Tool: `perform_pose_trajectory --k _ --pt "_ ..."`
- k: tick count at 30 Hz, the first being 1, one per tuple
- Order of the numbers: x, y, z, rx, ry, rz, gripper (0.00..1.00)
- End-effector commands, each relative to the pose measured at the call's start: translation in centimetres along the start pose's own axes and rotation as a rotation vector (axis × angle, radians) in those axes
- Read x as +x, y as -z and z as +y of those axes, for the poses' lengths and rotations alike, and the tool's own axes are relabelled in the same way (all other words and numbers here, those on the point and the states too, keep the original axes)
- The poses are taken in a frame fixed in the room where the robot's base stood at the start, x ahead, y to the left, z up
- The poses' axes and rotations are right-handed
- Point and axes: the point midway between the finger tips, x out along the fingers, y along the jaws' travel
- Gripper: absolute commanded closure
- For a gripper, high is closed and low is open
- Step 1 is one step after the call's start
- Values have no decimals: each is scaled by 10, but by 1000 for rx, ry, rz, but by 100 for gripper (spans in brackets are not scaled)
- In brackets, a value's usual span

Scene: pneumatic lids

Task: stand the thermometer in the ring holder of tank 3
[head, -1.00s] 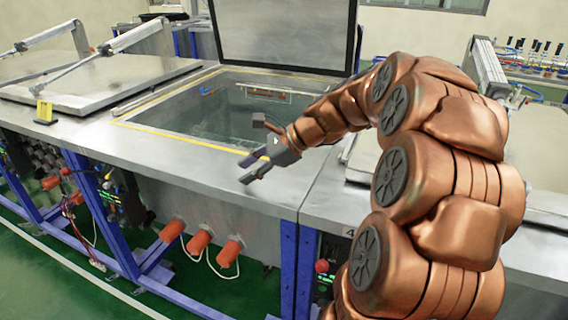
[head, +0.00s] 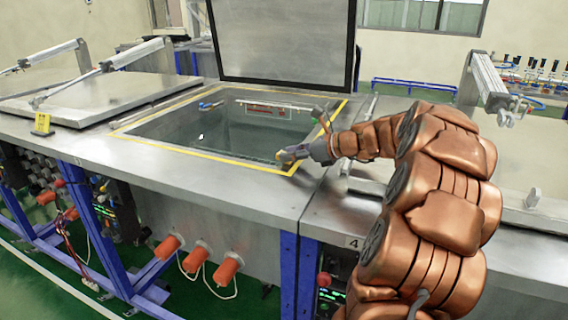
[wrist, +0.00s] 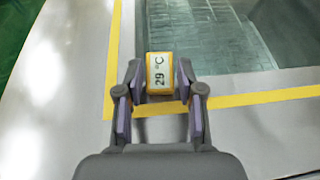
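The thermometer shows a small yellow-edged display reading 29 °C (wrist: 160,74) in the wrist view. It sits between the fingertips of my gripper (wrist: 161,82), which appear to touch both its sides. In the head view my gripper (head: 290,156) is at the near right corner of the open tank (head: 170,147), by the yellow tape. The thermometer is very small there, and its lower part cannot be made out. I cannot pick out the ring holder for certain; a small blue fitting (head: 210,105) is at the tank's far left inner wall.
The tank's raised lid (head: 285,40) stands behind the opening. A closed lid (head: 95,98) with a pneumatic arm lies left, near a small yellow tag (head: 42,122). A plate marked 4 (head: 353,242) is on the right-hand tank. The front rim is clear.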

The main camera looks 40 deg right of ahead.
Motion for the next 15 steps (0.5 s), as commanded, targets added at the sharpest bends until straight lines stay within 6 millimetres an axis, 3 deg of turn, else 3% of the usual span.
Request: perform_pose_trajectory --k 6,15 --pt "28 -1 1 -2 -5 1 62" --pt "33 -2 0 -2 -2 0 62"
